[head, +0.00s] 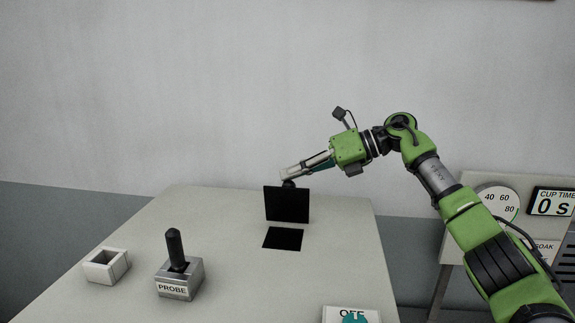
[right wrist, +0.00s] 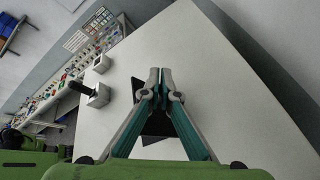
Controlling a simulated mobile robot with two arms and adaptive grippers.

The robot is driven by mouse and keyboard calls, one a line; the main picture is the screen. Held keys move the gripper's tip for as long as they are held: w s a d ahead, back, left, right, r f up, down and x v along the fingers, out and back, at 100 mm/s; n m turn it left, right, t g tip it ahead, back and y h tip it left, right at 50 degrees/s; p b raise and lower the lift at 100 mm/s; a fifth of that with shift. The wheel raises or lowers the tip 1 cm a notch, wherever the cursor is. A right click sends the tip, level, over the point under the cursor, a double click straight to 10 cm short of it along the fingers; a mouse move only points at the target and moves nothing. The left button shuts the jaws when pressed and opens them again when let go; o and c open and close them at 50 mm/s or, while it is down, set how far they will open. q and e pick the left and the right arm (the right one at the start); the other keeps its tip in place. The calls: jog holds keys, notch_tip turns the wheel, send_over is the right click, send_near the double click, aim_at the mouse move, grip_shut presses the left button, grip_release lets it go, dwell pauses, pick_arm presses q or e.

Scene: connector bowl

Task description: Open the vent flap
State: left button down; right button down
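The vent flap (head: 287,204) is a black square plate that stands upright behind a black square opening (head: 283,238) in the table top. A small dark knob (head: 289,184) shows at its top edge. My right gripper (head: 284,174) is at the flap's top, with its fingertips right at the knob. In the right wrist view the fingertips (right wrist: 160,76) are close together, and no knob can be made out between them. The flap is largely hidden behind the fingers there. My left gripper is not in view.
A grey block marked PROBE (head: 180,282) with a black handle stands on the table (head: 225,215), left of the opening. A hollow white block (head: 107,266) is farther left. A box marked OFF (head: 336,314) is at the front. A timer panel (head: 520,212) stands at right.

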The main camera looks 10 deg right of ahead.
aim_at(295, 186)
jog(key=f, duration=0.2)
jog(key=d+f+m+p, duration=0.1)
jog(key=shift+w+f+g, duration=0.3)
jog(key=shift+w+g, duration=0.05)
jog(key=shift+g, duration=0.05)
jog(key=shift+w+d+f, duration=0.15)
jog(key=shift+w+f, duration=0.15)
jog(key=shift+m+g, duration=0.3)
jog(key=c, duration=1.8)
grip_release()
jog(key=shift+d, duration=0.2)
jog(key=shift+s, duration=0.1)
jog(key=shift+d+r, duration=0.35)
jog(key=shift+d, duration=0.05)
jog(key=v, duration=1.1)
jog(key=shift+s+r, duration=0.2)
jog(key=shift+r, duration=0.25)
